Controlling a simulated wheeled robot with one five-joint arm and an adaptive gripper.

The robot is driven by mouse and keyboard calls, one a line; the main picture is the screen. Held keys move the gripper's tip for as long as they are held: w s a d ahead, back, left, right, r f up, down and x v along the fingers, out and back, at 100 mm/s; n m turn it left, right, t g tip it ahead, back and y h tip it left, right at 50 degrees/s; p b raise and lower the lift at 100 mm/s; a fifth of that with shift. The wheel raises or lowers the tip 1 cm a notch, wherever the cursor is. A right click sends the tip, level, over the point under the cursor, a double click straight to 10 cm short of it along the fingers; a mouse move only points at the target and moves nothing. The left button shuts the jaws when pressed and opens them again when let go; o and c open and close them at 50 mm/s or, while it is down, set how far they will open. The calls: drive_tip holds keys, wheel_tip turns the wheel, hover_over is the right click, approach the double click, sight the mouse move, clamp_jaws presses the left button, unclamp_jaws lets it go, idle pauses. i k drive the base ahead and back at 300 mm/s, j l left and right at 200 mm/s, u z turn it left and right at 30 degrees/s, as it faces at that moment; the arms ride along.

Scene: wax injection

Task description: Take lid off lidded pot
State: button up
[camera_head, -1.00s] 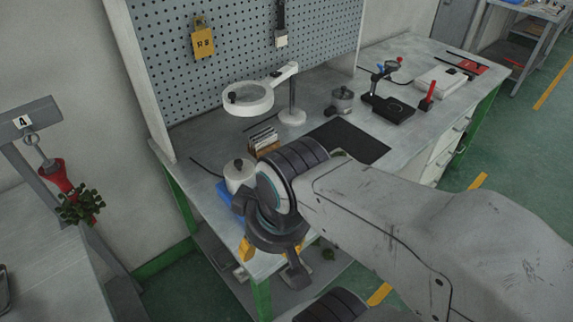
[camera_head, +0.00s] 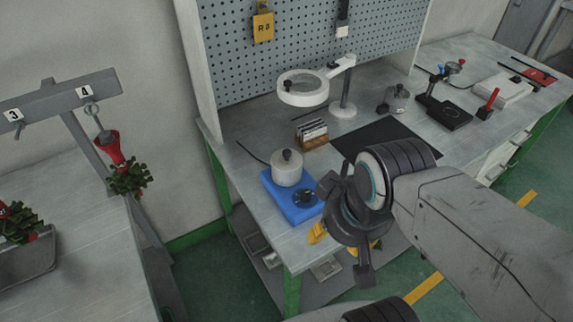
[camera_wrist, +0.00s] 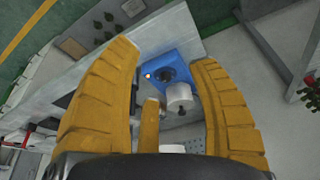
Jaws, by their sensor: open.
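The lidded pot (camera_head: 287,172) is a pale round pot with a dark knob on top. It stands on the back part of a blue base unit (camera_head: 302,212) near the left end of the workbench, and its lid appears to be on. My gripper (camera_head: 345,240) is to the right of the pot in the head view, apart from it, and partly hidden behind my wrist. In the wrist view, the yellow fingers of my gripper (camera_wrist: 165,60) are spread and empty. The pot (camera_wrist: 180,92) and the blue base (camera_wrist: 172,62) show beyond them, between the fingers.
A magnifier lamp (camera_head: 303,88), a card holder (camera_head: 312,134) and a black mat (camera_head: 385,142) are behind the pot. A small metal pot (camera_head: 397,98) stands further right. A pegboard (camera_head: 300,40) closes the back. The bench's front left corner is bare.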

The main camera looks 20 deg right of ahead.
sight(285, 160)
drive_tip(key=l+u, duration=1.25)
